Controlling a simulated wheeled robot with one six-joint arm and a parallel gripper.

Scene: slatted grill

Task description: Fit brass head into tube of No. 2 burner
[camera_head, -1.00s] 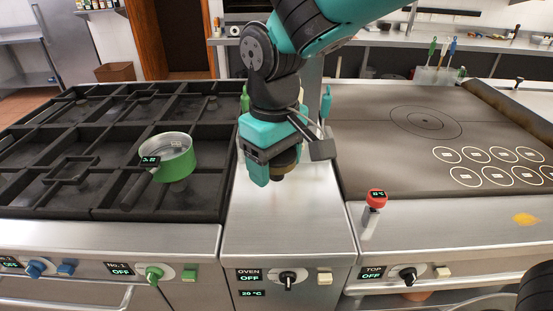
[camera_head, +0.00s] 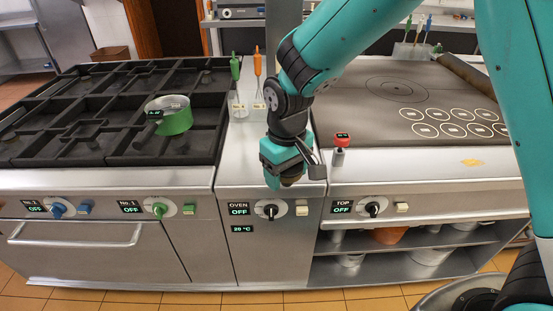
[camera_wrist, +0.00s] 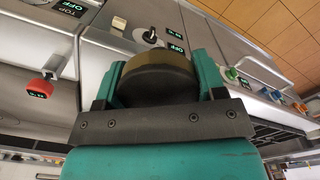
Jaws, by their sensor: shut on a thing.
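My gripper (camera_head: 283,182) is shut on the brass head (camera_wrist: 158,82), a dark round disc held between the teal fingers in the wrist view. The No. 2 label (camera_head: 33,206) and a blue knob (camera_head: 57,210) are on the front panel at the far left. I cannot make out the No. 2 burner's tube among the dark grates.
A green pot (camera_head: 173,121) stands on the black grate (camera_head: 60,115). Green and orange-handled utensils (camera_head: 257,75) stand behind the gripper. A red-topped probe (camera_head: 342,145) stands at the front of the hot plate (camera_head: 390,110). Floor tiles (camera_head: 180,299) show in front.

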